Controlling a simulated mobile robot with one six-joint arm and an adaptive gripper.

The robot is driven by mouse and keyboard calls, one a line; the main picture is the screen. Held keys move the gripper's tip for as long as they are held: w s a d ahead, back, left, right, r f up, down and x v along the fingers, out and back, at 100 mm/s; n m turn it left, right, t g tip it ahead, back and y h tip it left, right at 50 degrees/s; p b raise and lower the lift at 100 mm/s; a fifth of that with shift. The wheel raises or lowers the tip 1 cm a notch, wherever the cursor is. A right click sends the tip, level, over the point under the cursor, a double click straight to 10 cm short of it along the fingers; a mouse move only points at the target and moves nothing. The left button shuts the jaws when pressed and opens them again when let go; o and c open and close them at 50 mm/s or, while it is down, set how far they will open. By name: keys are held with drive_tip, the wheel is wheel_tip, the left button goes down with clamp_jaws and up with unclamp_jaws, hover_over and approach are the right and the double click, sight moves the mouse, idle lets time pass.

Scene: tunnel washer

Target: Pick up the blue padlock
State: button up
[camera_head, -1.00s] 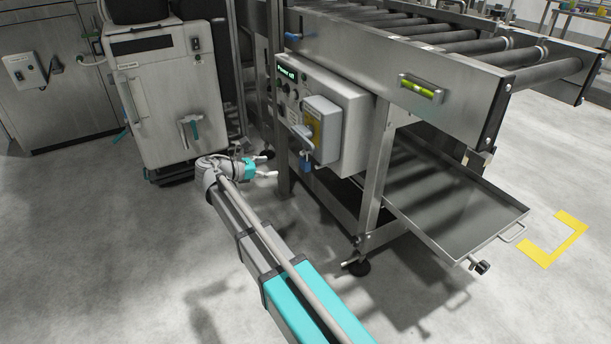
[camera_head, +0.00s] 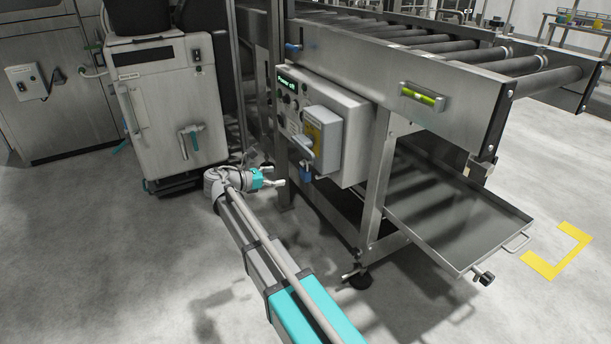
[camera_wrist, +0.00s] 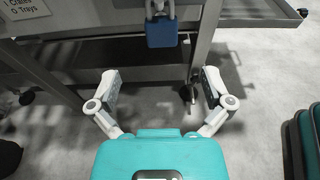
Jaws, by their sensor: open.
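The blue padlock (camera_head: 306,174) hangs below the grey switch box on the control panel of the roller conveyor. In the wrist view the padlock (camera_wrist: 161,33) shows at the top centre, hanging from a grey shackle or lever. My gripper (camera_head: 279,177) is just left of the padlock in the head view, apart from it. In the wrist view my gripper (camera_wrist: 160,84) has its two fingers spread wide and empty. The padlock lies beyond the fingertips, roughly centred between them.
The grey switch box (camera_head: 322,138) and control panel (camera_head: 350,115) overhang the padlock. A conveyor leg (camera_head: 377,190) and a metal drip tray (camera_head: 455,225) stand to the right. A white cabinet (camera_head: 165,110) stands at the left. The floor in front is clear.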

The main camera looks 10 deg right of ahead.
sight(305, 167)
drive_tip(key=shift+b+x, duration=0.4)
drive_tip(key=shift+x, duration=2.15)
drive_tip(key=shift+d, duration=0.1)
drive_tip(key=shift+b+x, duration=0.4)
drive_tip(key=shift+x, duration=2.15)
drive_tip(key=shift+r, duration=0.2)
drive_tip(key=c, duration=1.3)
drive_tip(key=shift+r, duration=0.2)
drive_tip(key=shift+c, duration=0.2)
drive_tip(key=shift+r+p, duration=0.7)
drive_tip(key=shift+p, duration=0.25)
drive_tip(key=f+v, duration=0.2)
drive_tip(key=v, duration=0.6)
drive_tip(key=f+v, duration=0.1)
drive_tip(key=v, duration=0.8)
drive_tip(key=shift+s+a+f, duration=0.25)
drive_tip(key=shift+a+f, duration=0.2)
drive_tip(key=shift+a, duration=0.2)
